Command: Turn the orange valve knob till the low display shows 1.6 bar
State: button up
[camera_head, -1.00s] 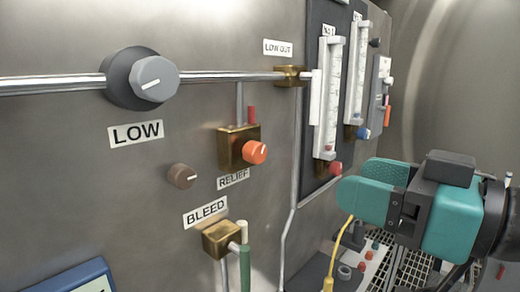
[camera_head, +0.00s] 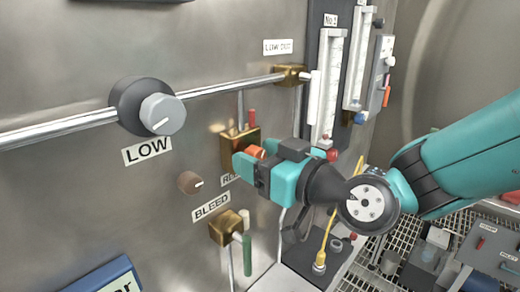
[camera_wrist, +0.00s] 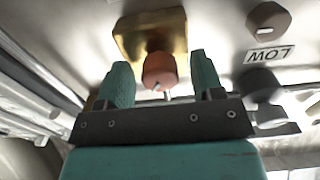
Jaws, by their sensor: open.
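The orange knob (camera_head: 257,152) sits on a brass block (camera_head: 228,150) on the steel wall, beside the partly covered RELIEF label. My gripper (camera_head: 253,163) is at this knob and hides part of it. In the wrist view the orange knob (camera_wrist: 160,70) lies between the two teal fingers of my gripper (camera_wrist: 161,80), with a visible gap on each side. The jaws are open around it. The picture does not show clear contact. No readable low pressure display is in view.
A grey knob (camera_head: 161,114) marked LOW is on the pipe to the left. A small brown knob (camera_head: 190,182) and the brass BLEED valve (camera_head: 228,226) are below. Flow gauges (camera_head: 327,85) stand right. A blue-framed panel (camera_head: 104,277) shows partly at the lower left.

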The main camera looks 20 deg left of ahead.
jog(key=c, duration=0.9)
jog(key=shift+f+m+b, duration=0.15)
jog(key=shift+m+b, duration=0.25)
jog(key=shift+b, duration=0.25)
jog(key=shift+m, duration=0.6)
jog(key=o, duration=0.9)
